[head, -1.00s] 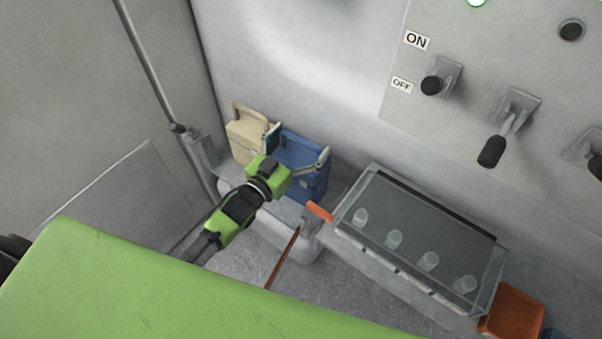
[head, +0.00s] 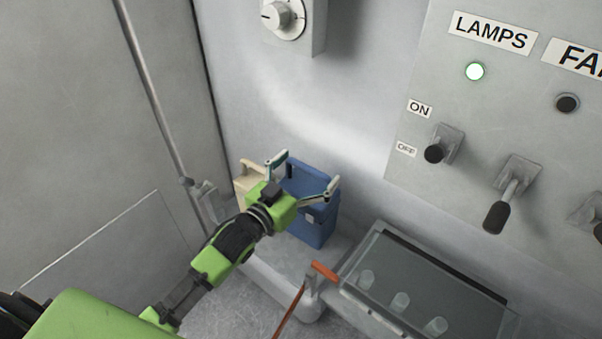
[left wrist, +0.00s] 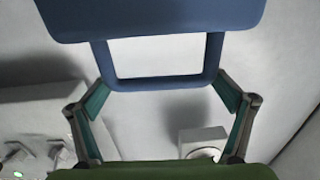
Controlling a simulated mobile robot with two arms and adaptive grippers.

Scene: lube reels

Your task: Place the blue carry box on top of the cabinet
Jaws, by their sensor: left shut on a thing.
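The blue carry box (head: 316,222) is in my left gripper (head: 305,171), beside the back wall in the middle of the head view. One finger is at the box's upper left and the other at its right side. In the left wrist view the blue box (left wrist: 150,18) fills the top, with its open handle frame between the two fingers (left wrist: 162,92). The box looks raised above the grey ledge; its underside is hidden. I cannot tell which grey surface is the cabinet top. My right gripper is out of view.
A beige box (head: 246,181) stands just left of the blue box, partly hidden by my gripper. A switch panel (head: 460,120) and a dial box (head: 290,18) are on the wall.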

